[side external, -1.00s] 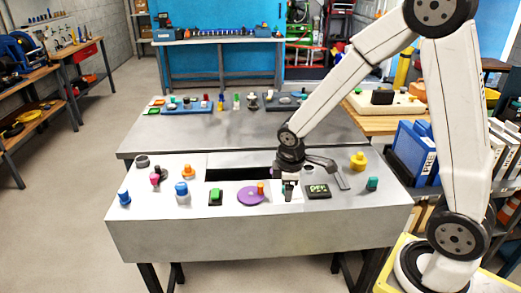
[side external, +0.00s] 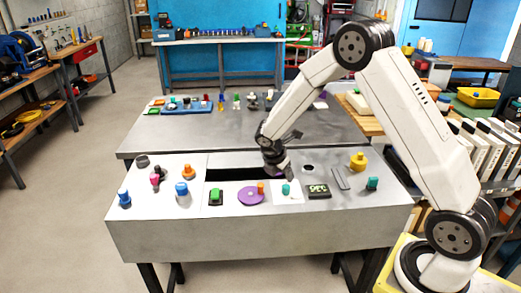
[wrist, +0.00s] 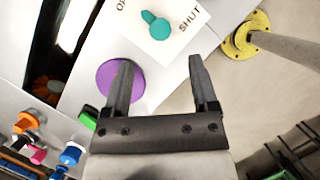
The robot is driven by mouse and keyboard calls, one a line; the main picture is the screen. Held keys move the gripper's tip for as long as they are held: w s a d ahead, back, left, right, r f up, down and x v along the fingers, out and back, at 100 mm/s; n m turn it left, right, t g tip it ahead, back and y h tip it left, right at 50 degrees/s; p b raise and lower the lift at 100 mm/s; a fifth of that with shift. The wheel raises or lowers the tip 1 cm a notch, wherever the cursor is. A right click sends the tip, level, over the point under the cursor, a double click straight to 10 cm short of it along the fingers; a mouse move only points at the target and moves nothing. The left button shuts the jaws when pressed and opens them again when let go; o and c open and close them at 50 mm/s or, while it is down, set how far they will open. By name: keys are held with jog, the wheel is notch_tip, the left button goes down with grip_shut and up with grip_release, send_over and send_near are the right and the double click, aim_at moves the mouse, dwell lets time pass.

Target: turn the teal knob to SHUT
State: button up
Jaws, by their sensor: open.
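The teal knob (side external: 287,189) sits on a white plate (side external: 291,198) near the front of the grey console. In the wrist view the teal knob (wrist: 160,28) has a narrow pointer end aimed up-left, toward a label cut off at "OP". The SHUT label (wrist: 189,17) is on its other side, to the right. My gripper (wrist: 160,64) is open and empty, its two fingers apart and clear of the knob. In the side view my gripper (side external: 281,168) is tilted, above and behind the knob. Its fingers are hard to make out there.
A purple disc (side external: 250,196) with an orange peg and a green switch (side external: 215,197) are left of the knob. A dark display (side external: 318,191) is close on its right. A dark slot (side external: 232,175) lies behind. Another teal control (side external: 372,183) is farther right.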

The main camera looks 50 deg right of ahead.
aim_at(285, 186)
jog(key=shift+x, duration=3.8)
grip_shut()
